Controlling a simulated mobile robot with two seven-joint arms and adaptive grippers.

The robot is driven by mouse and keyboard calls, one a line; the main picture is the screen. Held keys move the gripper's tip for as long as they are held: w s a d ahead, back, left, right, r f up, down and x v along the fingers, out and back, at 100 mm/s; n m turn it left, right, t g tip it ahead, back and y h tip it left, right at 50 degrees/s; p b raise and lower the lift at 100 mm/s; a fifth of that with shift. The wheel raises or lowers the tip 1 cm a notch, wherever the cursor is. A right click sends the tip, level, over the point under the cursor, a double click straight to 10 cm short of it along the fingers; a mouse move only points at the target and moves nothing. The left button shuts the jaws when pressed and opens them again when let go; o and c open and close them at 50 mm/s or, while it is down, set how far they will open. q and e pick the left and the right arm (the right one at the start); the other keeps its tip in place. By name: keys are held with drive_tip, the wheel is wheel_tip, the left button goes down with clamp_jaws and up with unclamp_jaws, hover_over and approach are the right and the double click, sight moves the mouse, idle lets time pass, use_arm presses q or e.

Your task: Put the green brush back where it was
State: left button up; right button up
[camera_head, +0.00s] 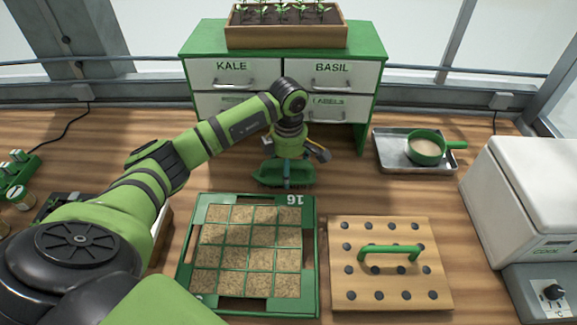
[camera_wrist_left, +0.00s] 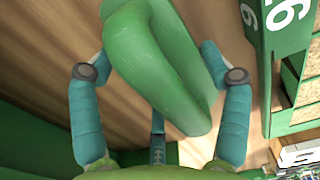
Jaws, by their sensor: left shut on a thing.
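The green brush (camera_head: 270,177) is in my left gripper (camera_head: 287,180), behind the green seed tray and in front of the drawer cabinet. My right gripper is not in view.
The green seed tray (camera_head: 310,255) has soil-filled cells. Right of it is a peg board (camera_head: 390,285) with a green handle. A metal tray (camera_head: 385,165) holds a green sieve (camera_head: 425,147). The cabinet (camera_head: 220,73) stands behind; a white machine (camera_head: 525,190) is at right.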

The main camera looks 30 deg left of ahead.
use_arm(q)
drive_tip(key=shift+f, duration=0.2)
drive_tip(key=o, duration=1.1)
drive_tip(key=shift+r, duration=0.2)
wheel_tip(320, 180, up, 11)
drive_tip(key=b, duration=0.2)
drive_tip(key=shift+r+b, duration=0.1)
drive_tip(key=shift+b, duration=0.3)
drive_tip(key=shift+r, duration=0.45)
drive_tip(key=shift+s, duration=0.1)
